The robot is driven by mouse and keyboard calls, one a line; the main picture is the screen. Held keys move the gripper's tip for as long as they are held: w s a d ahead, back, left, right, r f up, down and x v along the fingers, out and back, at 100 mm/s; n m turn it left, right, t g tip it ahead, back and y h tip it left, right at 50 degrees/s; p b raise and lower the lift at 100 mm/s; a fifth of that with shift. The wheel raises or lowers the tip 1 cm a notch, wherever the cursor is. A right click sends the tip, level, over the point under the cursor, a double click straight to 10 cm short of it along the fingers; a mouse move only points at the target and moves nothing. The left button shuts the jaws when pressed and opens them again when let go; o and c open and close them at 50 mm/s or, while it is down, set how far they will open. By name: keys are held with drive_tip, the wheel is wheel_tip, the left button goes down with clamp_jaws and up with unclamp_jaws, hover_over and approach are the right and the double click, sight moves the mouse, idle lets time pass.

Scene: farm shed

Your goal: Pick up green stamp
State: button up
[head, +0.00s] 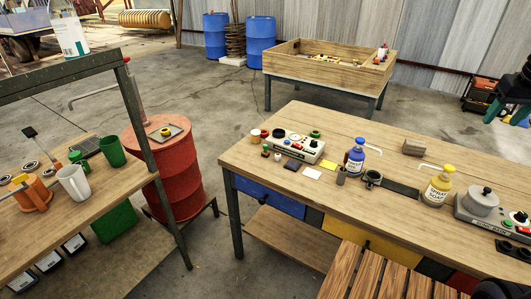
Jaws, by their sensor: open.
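Two very small upright items stand near the left end of the workbench (232,160), in front of a grey control box (305,148). One of these small items (265,150) shows some green and looks like the green stamp, but it is too small to be sure. The other small item (277,156) stands just to its right. I cannot make out my gripper. A dark rounded shape (497,290) is cut off at the bottom right corner, and I cannot tell what it is.
A dark pad (292,165) and a white card (312,173) lie to the right. A slatted wooden surface (385,275) is in front.

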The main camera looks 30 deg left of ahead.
drive_tip(key=w+a+f+n+g, duration=0.1)
drive_tip(key=w+a+n, duration=0.1)
drive_tip(key=w+a, duration=0.45)
drive_tip(key=w+a+f+n, duration=0.1)
drive_tip(key=w+a+n, duration=0.15)
drive_tip(key=a, duration=0.75)
drive_tip(key=w+a+n+g, duration=0.1)
drive_tip(key=w+a+n, duration=0.1)
drive_tip(key=w+a, duration=0.45)
drive_tip(key=n+g, duration=0.2)
drive_tip(key=n, duration=0.7)
hover_over(266, 145)
drive_tip(key=shift+h, duration=0.3)
drive_tip(key=f, duration=1.8)
drive_tip(key=w+f, duration=0.1)
drive_tip(key=f, duration=0.7)
drive_tip(key=shift+d+f, duration=0.1)
drive_tip(key=shift+f, duration=0.3)
drive_tip(key=shift+s+a+f, duration=0.25)
drive_tip(key=shift+f, duration=0.25)
drive_tip(key=f, duration=1)
drive_tip(key=shift+s, duration=0.25)
drive_tip(key=c, duration=1.1)
drive_tip(key=shift+r, duration=0.1)
